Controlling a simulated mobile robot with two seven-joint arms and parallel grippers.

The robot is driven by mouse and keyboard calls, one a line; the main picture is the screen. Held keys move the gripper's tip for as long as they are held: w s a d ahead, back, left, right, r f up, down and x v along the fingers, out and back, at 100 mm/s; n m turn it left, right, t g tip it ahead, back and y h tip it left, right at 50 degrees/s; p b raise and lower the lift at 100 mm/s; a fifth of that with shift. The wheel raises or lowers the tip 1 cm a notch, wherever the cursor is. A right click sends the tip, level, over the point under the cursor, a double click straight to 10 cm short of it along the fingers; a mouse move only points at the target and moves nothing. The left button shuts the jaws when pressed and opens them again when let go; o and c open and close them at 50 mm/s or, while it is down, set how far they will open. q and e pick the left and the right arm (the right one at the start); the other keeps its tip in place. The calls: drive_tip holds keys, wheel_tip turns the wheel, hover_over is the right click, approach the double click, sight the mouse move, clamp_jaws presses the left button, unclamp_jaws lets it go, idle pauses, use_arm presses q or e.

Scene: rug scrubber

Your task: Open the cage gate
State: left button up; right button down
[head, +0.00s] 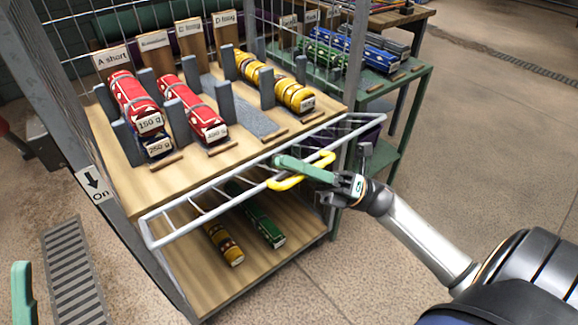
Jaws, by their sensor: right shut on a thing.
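The cage gate (190,226) is a pale metal frame with bars, seen strongly foreshortened across the front of the cage, between the upper and lower shelves. Its exact angle is hard to tell. A yellow handle (284,184) sits on the gate right of its middle. My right gripper (290,165), with green fingers, reaches in from the right and is shut on the yellow handle; the fingers partly hide it. A green finger of my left gripper (22,292) shows at the lower left edge, far from the gate; its other finger is out of view.
The upper wooden shelf (172,192) holds red and yellow rolls between grey posts. The lower shelf (205,285) holds a yellow and a green roll. A grey cage post (55,85) bears an "On" sign. A green bench (395,100) stands behind right. Floor on the right is clear.

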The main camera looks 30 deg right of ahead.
drive_tip(key=f+n+b, duration=0.1)
drive_tip(key=y+b, duration=0.1)
drive_tip(key=shift+s+d+f+n+g+b, duration=0.1)
drive_tip(key=shift+s+f+n+g+b, duration=0.25)
drive_tip(key=shift+s+f+n+g, duration=0.05)
drive_tip(key=shift+s+f+n+g+y+b, duration=0.3)
drive_tip(key=shift+n+g+y+b, duration=0.25)
drive_tip(key=shift+n+b, duration=0.25)
drive_tip(key=c, duration=1.1)
unclamp_jaws()
